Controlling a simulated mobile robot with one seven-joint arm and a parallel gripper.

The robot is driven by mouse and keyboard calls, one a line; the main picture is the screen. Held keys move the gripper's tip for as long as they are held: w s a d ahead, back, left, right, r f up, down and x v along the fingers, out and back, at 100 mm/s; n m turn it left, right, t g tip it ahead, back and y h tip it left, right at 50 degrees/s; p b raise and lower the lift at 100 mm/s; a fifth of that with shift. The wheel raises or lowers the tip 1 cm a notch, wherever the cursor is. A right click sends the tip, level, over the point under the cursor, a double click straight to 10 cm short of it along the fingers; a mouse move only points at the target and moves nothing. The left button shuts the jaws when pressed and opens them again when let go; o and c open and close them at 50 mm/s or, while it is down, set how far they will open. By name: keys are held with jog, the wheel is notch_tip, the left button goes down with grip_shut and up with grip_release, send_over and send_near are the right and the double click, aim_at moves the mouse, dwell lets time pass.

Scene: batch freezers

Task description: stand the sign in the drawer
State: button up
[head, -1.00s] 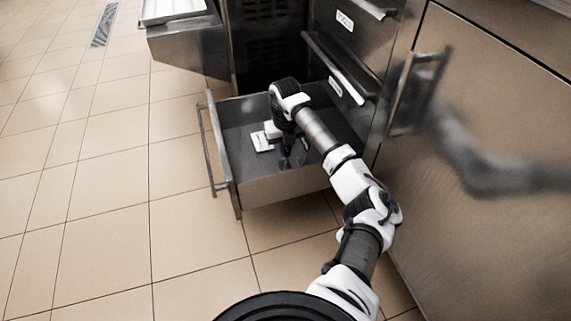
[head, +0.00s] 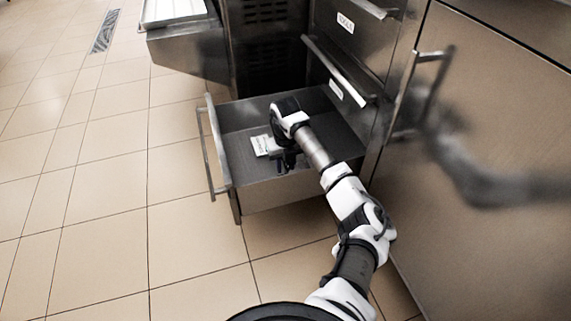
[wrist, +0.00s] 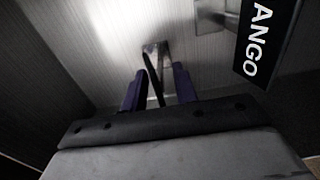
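The open drawer (head: 290,192) is a steel box low in the cabinet, and my arm reaches down into it. My gripper (wrist: 158,72) has purple fingers that stand apart, with gaps beside a thin dark upright sign (wrist: 155,82) between them. That sign is seen nearly edge-on, and its metal foot (wrist: 154,47) is at the drawer floor; I cannot tell whether they touch. A second sign, a black plate lettered "ANGO" (wrist: 262,38), stands to the right in the wrist view, partly cut off. In the head view, a pale lettered card (head: 265,145) shows left of my gripper (head: 285,160).
The drawer's front with its bar handle (head: 208,150) faces left. Closed drawers with handles (head: 340,68) rise above and behind. A large cabinet door (head: 500,130) stands close on the right of my arm. Tiled floor (head: 100,200) is clear to the left.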

jog(key=shift+r, duration=0.15)
notch_tip(320, 180, up, 12)
jog(key=p, duration=0.4)
jog(key=shift+p, duration=0.4)
